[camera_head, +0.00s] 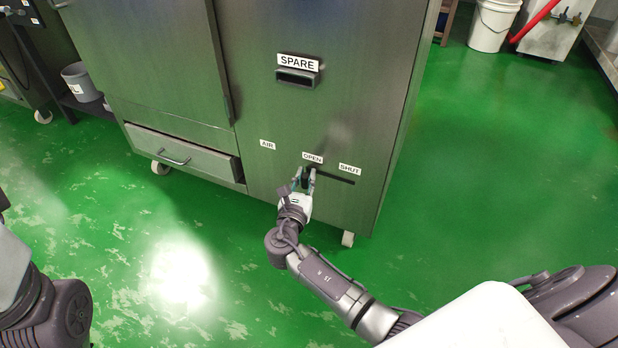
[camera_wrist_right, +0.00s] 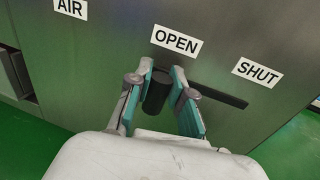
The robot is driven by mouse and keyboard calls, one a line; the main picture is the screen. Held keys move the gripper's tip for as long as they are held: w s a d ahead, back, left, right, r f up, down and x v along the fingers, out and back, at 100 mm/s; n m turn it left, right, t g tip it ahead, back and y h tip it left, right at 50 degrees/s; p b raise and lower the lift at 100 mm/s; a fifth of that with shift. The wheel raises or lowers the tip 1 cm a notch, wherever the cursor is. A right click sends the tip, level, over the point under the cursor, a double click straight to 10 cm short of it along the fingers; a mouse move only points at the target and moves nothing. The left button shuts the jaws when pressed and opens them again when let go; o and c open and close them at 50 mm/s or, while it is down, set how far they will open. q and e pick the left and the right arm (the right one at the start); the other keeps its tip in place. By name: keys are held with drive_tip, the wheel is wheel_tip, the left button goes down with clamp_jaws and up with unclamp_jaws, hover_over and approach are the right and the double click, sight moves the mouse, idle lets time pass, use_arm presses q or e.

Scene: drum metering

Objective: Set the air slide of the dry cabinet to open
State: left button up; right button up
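The dry cabinet (camera_head: 300,120) is a large grey metal cabinet. Its air slide has a dark horizontal slot (camera_head: 335,176) under the OPEN label (camera_head: 312,158) and the SHUT label (camera_head: 349,169). The slide's black knob (camera_wrist_right: 157,92) stands at the OPEN end, and the slot (camera_wrist_right: 222,97) runs free to the right towards SHUT. My right gripper (camera_head: 305,178) is at the knob, one teal-padded finger on each side. In the right wrist view my right gripper (camera_wrist_right: 163,85) appears closed on the knob at its fingertips. My left gripper is not in view.
A SPARE label (camera_head: 298,62) with a recessed black handle (camera_head: 296,77) sits higher on the panel. A drawer (camera_head: 180,150) is at lower left. A white bucket (camera_head: 492,25) stands at the back right. The green floor (camera_head: 490,190) to the right is clear.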

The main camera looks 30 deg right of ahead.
drive_tip(key=o, duration=0.5)
drive_tip(key=shift+w+a, duration=0.2)
drive_tip(key=shift+a, duration=0.05)
drive_tip(key=v, duration=1.2)
drive_tip(key=shift+s+d, duration=0.1)
drive_tip(key=shift+d, duration=0.05)
